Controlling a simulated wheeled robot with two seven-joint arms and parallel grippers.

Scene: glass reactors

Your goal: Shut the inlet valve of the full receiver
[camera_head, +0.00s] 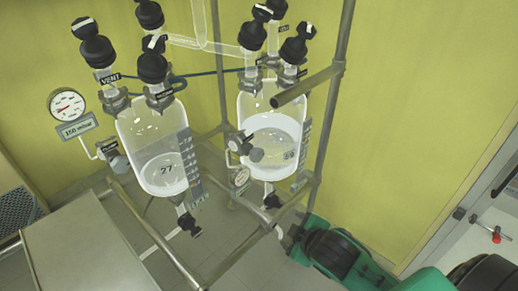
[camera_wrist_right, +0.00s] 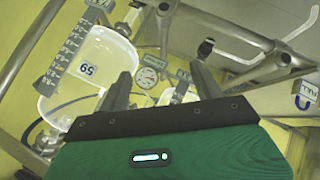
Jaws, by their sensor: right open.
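Two glass receivers hang side by side in the head view. The left receiver (camera_head: 150,140), marked 27, holds liquid in its lower part. The right receiver (camera_head: 268,122) has the higher liquid level. Black valve knobs with white marks top both. On the right one, a back knob (camera_head: 277,8) has a small label below it that I cannot read surely, so I cannot tell which knob is the inlet valve. In the right wrist view, my right gripper (camera_wrist_right: 162,72) is open and empty, with a number-labelled receiver (camera_wrist_right: 108,50) beyond its left finger. My left gripper is out of view.
Metal frame tubes (camera_head: 331,110) stand beside the right receiver. A pressure gauge (camera_head: 67,104) is at the left, and a smaller gauge shows in the wrist view (camera_wrist_right: 148,77). A grey table (camera_head: 90,250) is at lower left. The yellow wall (camera_head: 420,120) is bare at right.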

